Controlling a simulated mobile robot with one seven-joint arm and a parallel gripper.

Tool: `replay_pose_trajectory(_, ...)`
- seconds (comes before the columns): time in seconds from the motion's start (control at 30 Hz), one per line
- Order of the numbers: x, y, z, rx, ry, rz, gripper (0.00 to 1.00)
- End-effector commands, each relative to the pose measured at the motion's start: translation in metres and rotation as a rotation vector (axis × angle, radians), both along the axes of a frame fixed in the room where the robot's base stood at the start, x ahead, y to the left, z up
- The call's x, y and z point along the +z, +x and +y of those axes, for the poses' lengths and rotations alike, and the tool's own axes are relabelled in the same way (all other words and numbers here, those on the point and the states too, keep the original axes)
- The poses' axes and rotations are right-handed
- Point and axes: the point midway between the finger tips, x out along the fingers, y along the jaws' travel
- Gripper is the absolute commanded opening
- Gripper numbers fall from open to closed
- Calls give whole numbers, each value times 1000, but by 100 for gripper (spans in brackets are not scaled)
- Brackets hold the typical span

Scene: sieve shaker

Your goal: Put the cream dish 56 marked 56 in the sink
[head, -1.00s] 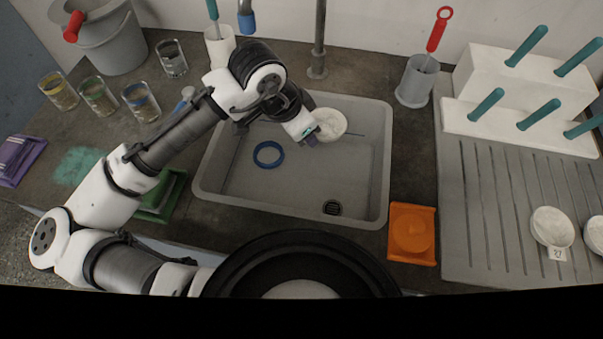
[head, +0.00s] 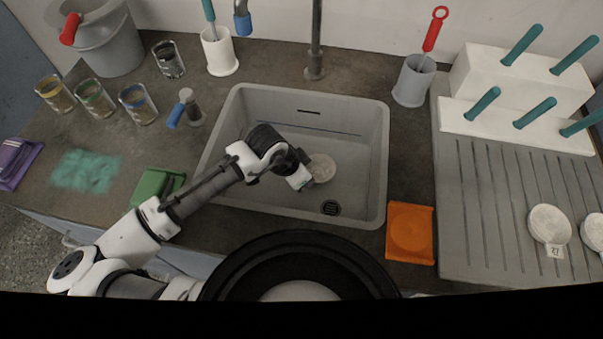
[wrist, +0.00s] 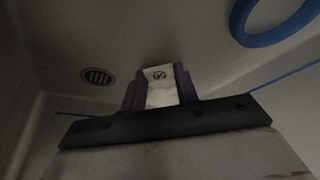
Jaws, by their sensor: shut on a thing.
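The cream dish (head: 322,167) is a small round dish, low inside the grey sink basin (head: 362,170), left of its middle right part and above the drain (head: 331,208). My gripper (head: 304,179) reaches down into the sink and is shut on the dish's near left edge. In the wrist view, the purple fingers of my gripper (wrist: 160,88) hold the dish's white tag (wrist: 159,74), whose marking shows upside down and looks like 56. Most of the dish is hidden there. I cannot tell whether the dish touches the sink floor.
A blue ring (wrist: 272,22) lies in the sink, hidden by my arm in the head view. An orange tray (head: 411,232) stands right of the sink. Other dishes (head: 549,224) sit on the ribbed drainboard (head: 480,205). The sink's right part is clear.

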Motion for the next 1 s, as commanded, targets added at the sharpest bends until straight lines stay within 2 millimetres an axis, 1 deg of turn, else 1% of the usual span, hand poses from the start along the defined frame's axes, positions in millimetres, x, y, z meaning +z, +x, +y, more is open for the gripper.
replay_pose_trajectory(0.2,0,0,0,0,1,-1,0)
replay_pose_trajectory(0.33,-4,0,0,0,0,0,0)
replay_pose_trajectory(0.37,-4,0,0,0,0,0,31)
replay_pose_trajectory(0.5,-3,0,0,0,1,1,50)
replay_pose_trajectory(0.53,-3,0,0,0,1,1,52)
replay_pose_trajectory(0.83,-1,0,0,0,1,1,52)
replay_pose_trajectory(0.93,5,-1,2,1,1,-2,52)
replay_pose_trajectory(1.0,15,-3,6,0,2,-3,52)
